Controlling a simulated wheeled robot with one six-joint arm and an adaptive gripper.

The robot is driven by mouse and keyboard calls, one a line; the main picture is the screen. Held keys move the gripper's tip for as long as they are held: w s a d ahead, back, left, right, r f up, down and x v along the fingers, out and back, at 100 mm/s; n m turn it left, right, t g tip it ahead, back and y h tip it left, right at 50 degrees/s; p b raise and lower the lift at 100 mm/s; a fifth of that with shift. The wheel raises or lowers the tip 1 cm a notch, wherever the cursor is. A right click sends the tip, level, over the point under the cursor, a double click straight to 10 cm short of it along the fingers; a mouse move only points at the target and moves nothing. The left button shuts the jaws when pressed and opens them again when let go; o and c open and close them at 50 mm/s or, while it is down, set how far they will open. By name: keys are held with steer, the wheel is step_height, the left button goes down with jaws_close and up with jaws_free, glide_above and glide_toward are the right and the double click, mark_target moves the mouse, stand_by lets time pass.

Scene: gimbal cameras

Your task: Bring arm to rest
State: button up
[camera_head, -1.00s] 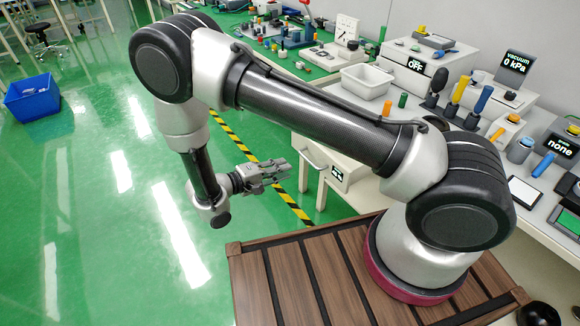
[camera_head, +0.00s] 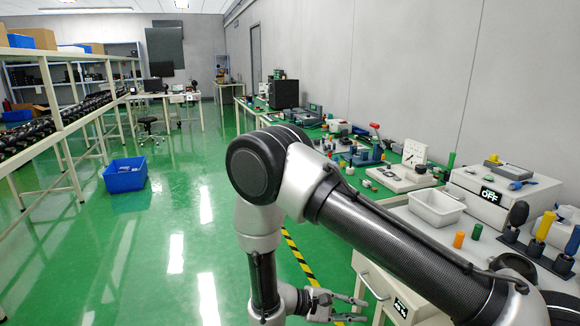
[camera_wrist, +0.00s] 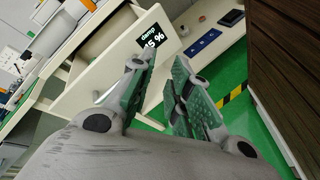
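My gripper (camera_head: 350,308) shows at the bottom of the head view, at the end of my bent arm, in front of the bench's drawer unit. In the wrist view my gripper (camera_wrist: 160,82) has its two fingers apart, with a gap between the pads and nothing held. A white drawer front (camera_wrist: 100,85) with a dark "damp" display (camera_wrist: 152,42) lies beyond the fingertips. The fingers look clear of it, but the exact distance cannot be told.
The workbench along the right wall holds a white bin (camera_head: 436,207), a box marked OFF (camera_head: 500,190) and small tools. A blue crate (camera_head: 125,175) stands on the green floor at left, near shelving (camera_head: 60,130). Open floor lies between.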

steer(key=s+d+r+m+t+y, duration=0.1)
steer(key=s+d+r+m+y, duration=0.2)
steer(key=r, duration=0.9)
steer(key=s+d+r+m+t+y, duration=0.1)
steer(key=s+d+r+m+y, duration=0.2)
steer(key=s+d+r+y, duration=0.3)
steer(key=s+d+r+m+y, duration=0.3)
steer(key=d+r, duration=0.7)
steer(key=r, duration=0.9)
steer(key=shift+s+d+t+y, duration=0.2)
steer(key=shift+s+t+y, duration=0.2)
steer(key=shift+s+y, duration=0.7)
